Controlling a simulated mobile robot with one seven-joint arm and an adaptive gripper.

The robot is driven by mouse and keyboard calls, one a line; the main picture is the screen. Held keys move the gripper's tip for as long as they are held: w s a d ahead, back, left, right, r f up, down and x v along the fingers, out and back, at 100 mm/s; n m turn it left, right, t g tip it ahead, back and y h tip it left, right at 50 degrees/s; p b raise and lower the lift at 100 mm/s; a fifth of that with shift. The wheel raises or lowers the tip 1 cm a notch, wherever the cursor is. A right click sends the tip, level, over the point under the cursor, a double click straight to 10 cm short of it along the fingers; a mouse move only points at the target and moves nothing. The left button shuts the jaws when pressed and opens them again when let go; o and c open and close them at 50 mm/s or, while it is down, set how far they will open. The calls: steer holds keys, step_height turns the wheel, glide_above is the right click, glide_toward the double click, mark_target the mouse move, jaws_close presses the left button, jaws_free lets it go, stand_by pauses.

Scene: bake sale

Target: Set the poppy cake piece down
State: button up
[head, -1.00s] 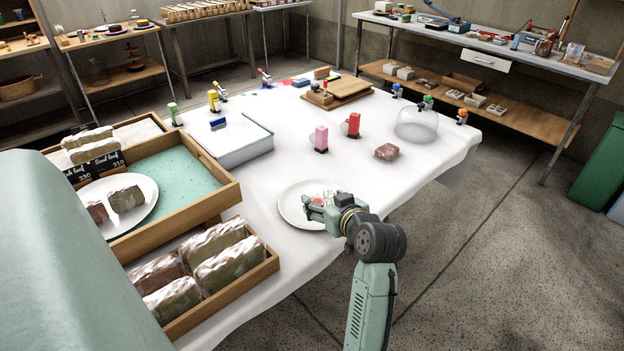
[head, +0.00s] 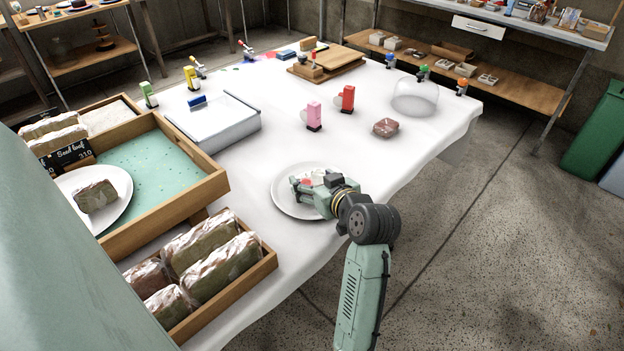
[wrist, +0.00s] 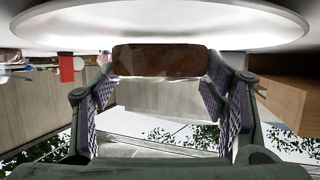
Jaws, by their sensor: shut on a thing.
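My gripper (head: 300,190) is low over the round white plate (head: 281,207) near the table's front edge. In the wrist view its two fingers (wrist: 164,75) are closed on the sides of a brown block, the poppy cake piece (wrist: 160,60). In that view the plate (wrist: 160,22) spans the top, and the piece overlaps its rim. I cannot tell whether the piece touches the plate. In the head view the piece is mostly hidden by my gripper.
A wrapped reddish piece (head: 385,128) lies right of the pink dispenser (head: 314,115). A clear dome (head: 415,98) stands at the back right. A wooden crate (head: 236,290) of wrapped loaves is at the left. Tabletop right of the plate is clear.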

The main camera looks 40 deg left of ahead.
steer(key=shift+f, duration=0.4)
steer(key=shift+r, duration=0.15)
steer(key=shift+f, duration=0.2)
steer(key=o, duration=0.7)
steer(key=shift+o, duration=0.2)
steer(key=shift+r, duration=0.1)
steer(key=shift+r, duration=0.15)
steer(key=p+v, duration=0.1)
steer(key=v, duration=1)
steer(key=shift+d+r, duration=0.1)
steer(key=shift+r, duration=0.15)
steer(key=shift+s+d, duration=0.15)
steer(key=shift+d, duration=0.15)
